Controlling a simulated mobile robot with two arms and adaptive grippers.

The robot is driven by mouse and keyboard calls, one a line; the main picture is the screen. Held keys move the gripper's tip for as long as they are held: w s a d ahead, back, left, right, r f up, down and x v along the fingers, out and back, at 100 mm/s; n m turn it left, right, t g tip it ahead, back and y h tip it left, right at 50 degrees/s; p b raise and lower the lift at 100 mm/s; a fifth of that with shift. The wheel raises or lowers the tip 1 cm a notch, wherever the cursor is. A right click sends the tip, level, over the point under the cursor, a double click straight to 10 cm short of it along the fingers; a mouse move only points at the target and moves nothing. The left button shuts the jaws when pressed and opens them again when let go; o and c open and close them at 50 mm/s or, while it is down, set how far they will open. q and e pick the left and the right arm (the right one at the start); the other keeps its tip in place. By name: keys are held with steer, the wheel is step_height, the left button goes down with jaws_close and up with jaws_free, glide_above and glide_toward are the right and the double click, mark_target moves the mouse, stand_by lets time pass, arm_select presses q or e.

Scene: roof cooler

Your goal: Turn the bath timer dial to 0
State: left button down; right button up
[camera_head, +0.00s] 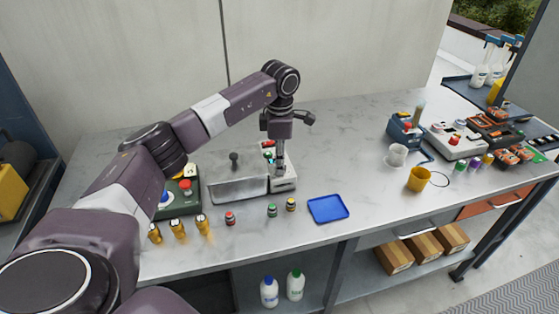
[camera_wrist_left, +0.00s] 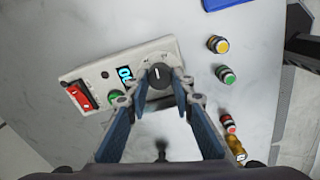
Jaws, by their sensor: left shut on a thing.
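The bath timer dial (camera_wrist_left: 160,74) is a dark round knob with a light pointer line, on the pale control panel (camera_wrist_left: 135,65) in the left wrist view. My left gripper (camera_wrist_left: 162,88) points down at it, its fingertips on either side, shut on the dial. A lit blue display (camera_wrist_left: 124,74) sits beside the dial; its digits are hard to read. In the head view my left gripper (camera_head: 282,165) is over the control unit (camera_head: 285,184) and hides the dial. My right gripper is not in view.
A metal bath (camera_head: 236,188) with a dark lid knob adjoins the control unit. A green button (camera_wrist_left: 115,97) and red switch (camera_wrist_left: 80,96) share the panel. The bench behind is clear.

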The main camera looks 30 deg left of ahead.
arm_select(q)
steer(key=n, duration=0.4)
steer(key=shift+r+n+p, duration=0.15)
steer(key=shift+n+p, duration=0.15)
steer(key=n, duration=0.4)
steer(key=shift+d+n+p, duration=0.1)
steer(key=shift+n+p, duration=0.2)
steer(key=shift+p, duration=0.05)
steer(key=n, duration=0.4)
steer(key=shift+w+n+p, duration=0.1)
steer(key=shift+n+p, duration=0.2)
steer(key=shift+p, duration=0.05)
steer(key=shift+n+g+p, duration=0.3)
steer(key=shift+n+p, duration=0.05)
steer(key=shift+n, duration=1.85)
steer(key=shift+w, duration=0.1)
steer(key=c, duration=1.7)
jaws_free()
steer(key=shift+o, duration=0.2)
